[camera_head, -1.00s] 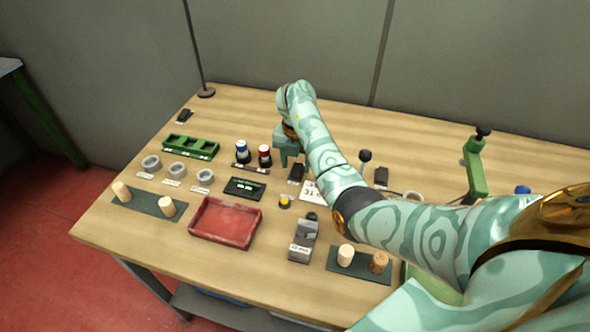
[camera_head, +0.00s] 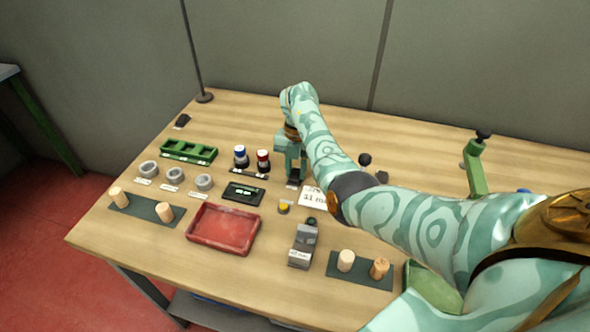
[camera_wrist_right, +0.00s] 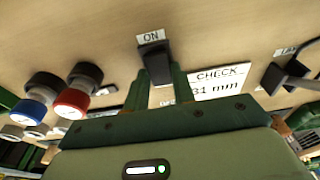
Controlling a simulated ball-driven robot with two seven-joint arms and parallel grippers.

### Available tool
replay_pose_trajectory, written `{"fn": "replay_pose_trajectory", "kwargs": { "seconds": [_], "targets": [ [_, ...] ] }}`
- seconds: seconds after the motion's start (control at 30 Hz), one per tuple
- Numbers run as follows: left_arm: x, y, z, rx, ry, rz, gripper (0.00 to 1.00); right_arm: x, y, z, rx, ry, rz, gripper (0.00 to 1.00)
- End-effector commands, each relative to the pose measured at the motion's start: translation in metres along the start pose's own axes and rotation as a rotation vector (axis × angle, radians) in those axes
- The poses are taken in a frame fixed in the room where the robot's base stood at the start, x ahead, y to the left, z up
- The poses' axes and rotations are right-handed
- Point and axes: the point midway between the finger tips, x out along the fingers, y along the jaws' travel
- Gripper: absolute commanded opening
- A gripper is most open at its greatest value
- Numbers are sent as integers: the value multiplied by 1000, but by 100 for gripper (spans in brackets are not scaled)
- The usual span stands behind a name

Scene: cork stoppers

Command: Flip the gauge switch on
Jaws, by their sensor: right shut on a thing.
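The black gauge switch (camera_wrist_right: 152,50) shows in the right wrist view, with an "ON" label at its far end and a partly hidden label at its near end. My right gripper (camera_wrist_right: 160,82) has its two fingers on either side of the switch, shut on it. In the head view the green right gripper (camera_head: 291,165) reaches down onto the dark switch (camera_head: 294,184), which it largely covers. Which way the switch is tipped is hard to tell. My left gripper is not in view.
A white "CHECK 31 mm" card (camera_wrist_right: 218,80) lies right of the switch. Blue-topped (camera_head: 241,156) and red-topped (camera_head: 263,161) pieces stand to its left. Another dark switch (camera_wrist_right: 288,75) is further right. A red tray (camera_head: 223,230) and a yellow button (camera_head: 284,206) lie nearer.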

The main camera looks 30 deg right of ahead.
Motion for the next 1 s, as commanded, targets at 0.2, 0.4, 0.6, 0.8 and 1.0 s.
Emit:
{"fn": "replay_pose_trajectory", "kwargs": {
  "seconds": [0.2, 0.4, 0.6, 0.8, 1.0],
  "targets": [
    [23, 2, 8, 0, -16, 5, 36, 4, 0, 8, 3, 174, 0, 3],
    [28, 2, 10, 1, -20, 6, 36, 0, 0, 8, -1, 230, 1, 3],
    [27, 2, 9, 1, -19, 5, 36, -1, 0, 7, -2, 230, 2, 3],
    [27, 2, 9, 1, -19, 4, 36, -1, 0, 7, -2, 230, 2, 47],
    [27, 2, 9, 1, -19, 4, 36, -1, 0, 7, -2, 231, 2, 47]
  ]
}}
